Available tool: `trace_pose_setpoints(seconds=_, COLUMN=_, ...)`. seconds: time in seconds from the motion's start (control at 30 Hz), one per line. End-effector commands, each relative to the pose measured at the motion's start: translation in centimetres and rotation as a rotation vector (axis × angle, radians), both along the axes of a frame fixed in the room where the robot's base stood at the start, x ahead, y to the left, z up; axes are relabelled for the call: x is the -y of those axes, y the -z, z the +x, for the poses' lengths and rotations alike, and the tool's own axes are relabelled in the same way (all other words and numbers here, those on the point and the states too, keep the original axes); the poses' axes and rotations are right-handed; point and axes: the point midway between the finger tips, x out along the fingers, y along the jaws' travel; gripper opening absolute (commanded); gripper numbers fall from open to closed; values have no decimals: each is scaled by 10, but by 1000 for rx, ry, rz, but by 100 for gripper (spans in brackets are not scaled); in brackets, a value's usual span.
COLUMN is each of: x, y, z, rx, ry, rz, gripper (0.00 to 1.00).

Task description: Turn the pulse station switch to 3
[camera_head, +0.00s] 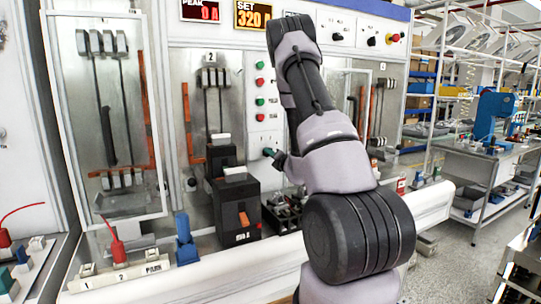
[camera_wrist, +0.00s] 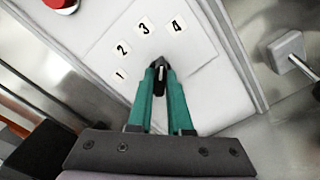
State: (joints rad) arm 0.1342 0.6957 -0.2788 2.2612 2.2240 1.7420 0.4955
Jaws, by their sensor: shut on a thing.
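The pulse station switch is a small black knob (camera_wrist: 159,65) on a pale plate in the wrist view. Number labels 1 (camera_wrist: 120,75), 2 (camera_wrist: 123,48), 3 (camera_wrist: 145,26) and 4 (camera_wrist: 176,25) are fanned around its upper left and top. My gripper (camera_wrist: 160,78) has teal fingers shut on the knob. The fingers partly cover it, and I cannot tell for sure which number it points to. In the head view my gripper (camera_head: 270,153) is at the narrow panel below a column of buttons; the knob is hidden there.
Red and green buttons (camera_head: 260,90) sit above the gripper. A black breaker (camera_head: 236,205) with an orange lever stands at its lower left. In the wrist view a grey block-ended handle (camera_wrist: 287,50) is at right and a red button (camera_wrist: 60,4) at upper left.

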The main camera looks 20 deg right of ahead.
Motion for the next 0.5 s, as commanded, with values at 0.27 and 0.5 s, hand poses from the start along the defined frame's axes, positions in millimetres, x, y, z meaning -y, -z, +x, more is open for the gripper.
trace_pose_setpoints(seconds=0.27, x=0, y=0, z=0, rx=6, ry=1, rz=-215, gripper=0)
trace_pose_setpoints(seconds=0.5, x=0, y=1, z=0, rx=10, ry=1, rz=-356, gripper=0)
